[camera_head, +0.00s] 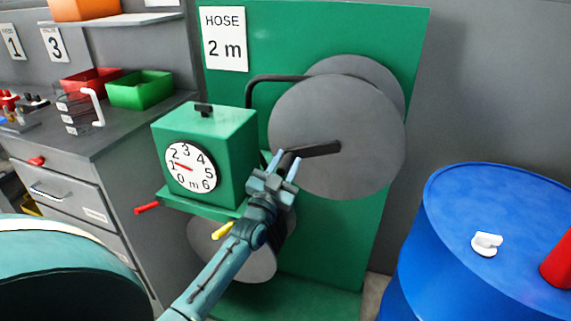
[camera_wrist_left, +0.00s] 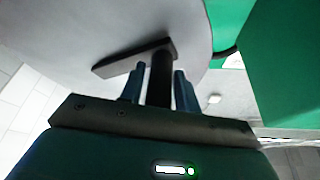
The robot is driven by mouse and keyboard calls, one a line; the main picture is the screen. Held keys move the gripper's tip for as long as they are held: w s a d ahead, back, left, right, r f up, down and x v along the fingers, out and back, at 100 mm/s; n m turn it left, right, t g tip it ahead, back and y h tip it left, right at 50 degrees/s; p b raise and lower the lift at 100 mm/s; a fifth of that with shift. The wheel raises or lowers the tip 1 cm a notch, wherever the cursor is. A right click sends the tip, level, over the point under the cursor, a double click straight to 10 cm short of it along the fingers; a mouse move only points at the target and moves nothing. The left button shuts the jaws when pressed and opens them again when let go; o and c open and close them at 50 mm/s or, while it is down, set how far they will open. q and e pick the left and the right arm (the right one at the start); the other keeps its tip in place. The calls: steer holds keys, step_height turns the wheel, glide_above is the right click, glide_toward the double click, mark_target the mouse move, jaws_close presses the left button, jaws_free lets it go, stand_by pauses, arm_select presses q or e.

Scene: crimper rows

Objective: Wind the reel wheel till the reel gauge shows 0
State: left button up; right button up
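The reel wheel (camera_head: 345,110) is a large grey disc on a green panel, with a second disc behind it. A dark crank arm (camera_head: 318,150) runs left from its hub; it also shows in the left wrist view (camera_wrist_left: 130,60). The reel gauge (camera_head: 190,168) is a white dial on a green box; its red needle points at about 1. My left gripper (camera_head: 287,164) is at the crank's outer end. In the left wrist view its fingers (camera_wrist_left: 160,88) stand on either side of the dark grip (camera_wrist_left: 161,78), with slim gaps showing. My right gripper is not in view.
A blue drum (camera_head: 480,215) with a white fitting (camera_head: 486,244) stands at right. A grey drawer cabinet (camera_head: 85,190) with a red bin (camera_head: 92,80) and a green bin (camera_head: 140,90) is at left. A HOSE 2 m sign (camera_head: 224,38) hangs above the gauge box.

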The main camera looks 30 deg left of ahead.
arm_select(q)
jaws_close()
steer(key=shift+f, duration=0.15)
